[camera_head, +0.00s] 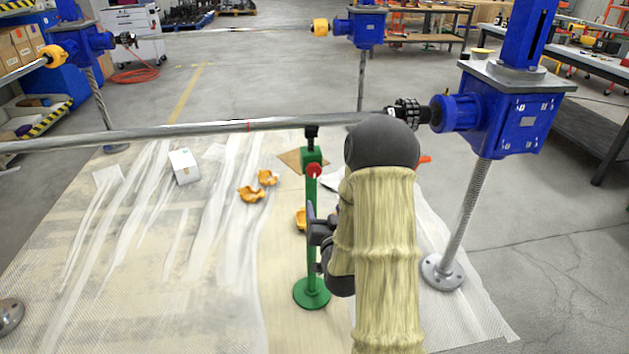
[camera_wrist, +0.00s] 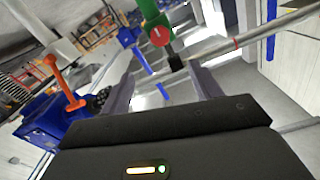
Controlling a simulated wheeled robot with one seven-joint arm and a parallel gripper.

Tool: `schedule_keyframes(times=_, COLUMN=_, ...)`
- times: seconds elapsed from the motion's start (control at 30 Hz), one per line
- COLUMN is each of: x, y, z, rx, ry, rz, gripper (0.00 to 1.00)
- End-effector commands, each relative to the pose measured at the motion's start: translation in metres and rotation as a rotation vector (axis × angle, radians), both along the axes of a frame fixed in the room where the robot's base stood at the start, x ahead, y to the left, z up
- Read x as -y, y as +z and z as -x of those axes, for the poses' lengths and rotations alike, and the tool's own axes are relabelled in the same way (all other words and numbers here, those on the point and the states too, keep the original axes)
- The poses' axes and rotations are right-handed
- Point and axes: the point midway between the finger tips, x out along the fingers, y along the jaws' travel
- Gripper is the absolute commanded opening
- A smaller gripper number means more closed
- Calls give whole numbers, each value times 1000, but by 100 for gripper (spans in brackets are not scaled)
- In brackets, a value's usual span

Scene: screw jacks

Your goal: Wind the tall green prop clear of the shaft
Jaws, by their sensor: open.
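The tall green prop (camera_head: 312,247) stands upright on a round green base on the floor sheet. Its red knob (camera_head: 314,169) faces me near the top, and a black head (camera_head: 311,132) caps it. The head is right at the long grey shaft (camera_head: 215,129); I cannot tell whether they touch. My gripper (camera_head: 316,232) is beside the prop's post, below the knob, and partly hidden by my sleeved arm. In the wrist view, my gripper (camera_wrist: 160,86) has its fingers apart with nothing held. The red knob (camera_wrist: 160,36) and black head (camera_wrist: 175,62) show beyond the fingers.
A blue screw jack (camera_head: 500,112) stands at right on a threaded column; more stand behind. An orange lever (camera_wrist: 63,75) shows in the wrist view. A white box (camera_head: 184,166) and orange pieces (camera_head: 251,194) lie on the sheet (camera_head: 120,250). The sheet's front left is clear.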

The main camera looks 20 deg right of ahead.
Motion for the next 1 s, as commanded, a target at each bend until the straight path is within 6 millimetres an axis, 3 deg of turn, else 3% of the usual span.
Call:
schedule_keyframes(times=0.37, x=2, y=1, z=-9, rx=-1, ry=0, rz=1, gripper=63)
schedule_keyframes(times=1.0, x=30, y=0, z=-105, rx=-1, ry=0, rz=0, gripper=63)
